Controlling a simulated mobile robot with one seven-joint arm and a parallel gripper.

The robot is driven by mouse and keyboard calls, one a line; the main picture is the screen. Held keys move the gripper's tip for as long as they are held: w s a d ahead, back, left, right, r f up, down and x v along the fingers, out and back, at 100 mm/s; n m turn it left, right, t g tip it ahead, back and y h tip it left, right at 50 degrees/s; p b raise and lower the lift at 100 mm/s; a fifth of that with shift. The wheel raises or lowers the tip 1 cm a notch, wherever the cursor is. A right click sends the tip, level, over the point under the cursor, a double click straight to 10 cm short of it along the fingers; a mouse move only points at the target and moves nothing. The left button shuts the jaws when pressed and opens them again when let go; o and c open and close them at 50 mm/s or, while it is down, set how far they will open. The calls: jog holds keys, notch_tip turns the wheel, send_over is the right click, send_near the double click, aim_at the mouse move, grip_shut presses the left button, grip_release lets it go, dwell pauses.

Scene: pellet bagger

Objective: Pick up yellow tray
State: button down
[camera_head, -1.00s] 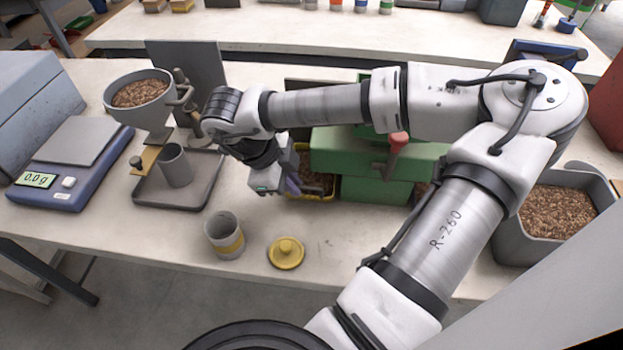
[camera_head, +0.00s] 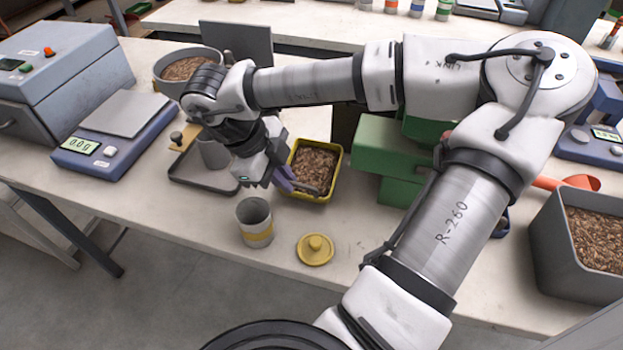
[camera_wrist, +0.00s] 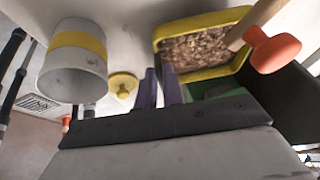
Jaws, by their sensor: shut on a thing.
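The yellow tray (camera_head: 331,187) is filled with brown pellets and stands left of the green machine. My gripper (camera_head: 284,182) is at its left side, with its purple fingers shut on the tray's near-left edge. In the wrist view the fingers (camera_wrist: 160,88) meet the tray (camera_wrist: 163,31) at its lower-left edge; the exact contact is partly hidden. I cannot tell whether the tray is touching the table or slightly above it.
The green machine (camera_head: 380,150) stands close right of the tray. A grey cup with a yellow band (camera_head: 255,226) and a yellow lid (camera_head: 315,249) are in front. A dark tray (camera_head: 190,178) lies left, beside a blue scale (camera_head: 105,160).

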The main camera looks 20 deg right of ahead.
notch_tip(320, 180, up, 14)
jog(key=p, duration=0.7)
jog(key=shift+s+d+f, duration=0.15)
jog(key=shift+d+f, duration=0.05)
jog(key=shift+d, duration=0.05)
